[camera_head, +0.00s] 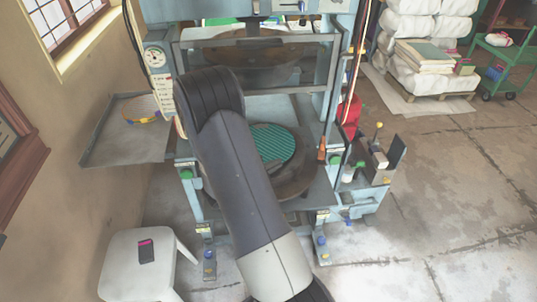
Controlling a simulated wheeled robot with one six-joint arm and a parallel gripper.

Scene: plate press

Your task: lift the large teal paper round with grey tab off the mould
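A large striped teal paper round (273,146) lies on the dark round mould (298,182) on the lower bed of the press. My arm crosses in front and covers the left part of both. My gripper is not in view; only my arm links show, rising from the bottom of the picture to a bend left of the press opening.
The press frame (329,112) encloses the mould, with a dark upper plate (250,68) above. A side shelf (100,150) at left holds a small yellowish round (140,113). A white stool (130,282) stands front left. Open floor (440,230) lies to the right.

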